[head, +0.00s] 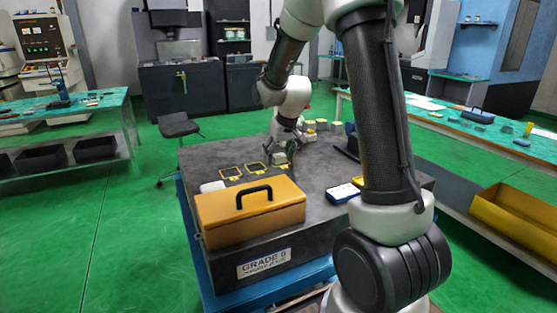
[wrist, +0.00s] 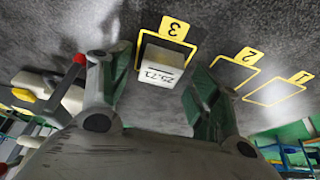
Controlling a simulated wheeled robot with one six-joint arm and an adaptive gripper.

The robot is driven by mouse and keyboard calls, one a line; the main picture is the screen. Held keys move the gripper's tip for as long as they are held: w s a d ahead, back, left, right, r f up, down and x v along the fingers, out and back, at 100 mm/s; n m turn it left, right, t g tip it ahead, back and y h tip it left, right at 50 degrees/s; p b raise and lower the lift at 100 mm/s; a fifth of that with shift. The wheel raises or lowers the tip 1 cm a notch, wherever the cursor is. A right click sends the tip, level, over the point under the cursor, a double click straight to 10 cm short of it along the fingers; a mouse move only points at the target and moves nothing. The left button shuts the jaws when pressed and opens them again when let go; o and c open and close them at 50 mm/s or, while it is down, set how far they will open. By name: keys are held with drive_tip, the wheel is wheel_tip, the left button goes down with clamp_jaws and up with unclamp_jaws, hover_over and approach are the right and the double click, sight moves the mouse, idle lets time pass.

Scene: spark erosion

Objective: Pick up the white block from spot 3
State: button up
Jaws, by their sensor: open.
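The white block (wrist: 162,62), marked with a number that looks like 25.71, stands in the yellow square of spot 3 (wrist: 178,29) in the wrist view. My gripper (wrist: 146,79) is open, with one finger on each side of the block; I cannot tell whether either finger touches it. In the head view my gripper (head: 287,148) is low over the dark plate (head: 315,172), and the block (head: 280,158) shows just below it, partly covered.
Spots 2 (wrist: 236,70) and 1 (wrist: 277,91) are empty yellow squares. Several pale blocks (head: 322,125) stand behind my gripper. An orange toolbox (head: 250,215) is at the plate's front, and a white-faced device (head: 342,193) lies to its right.

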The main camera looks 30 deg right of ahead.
drive_tip(key=shift+f, duration=0.1)
drive_tip(key=shift+d, duration=0.1)
drive_tip(key=c, duration=1.2)
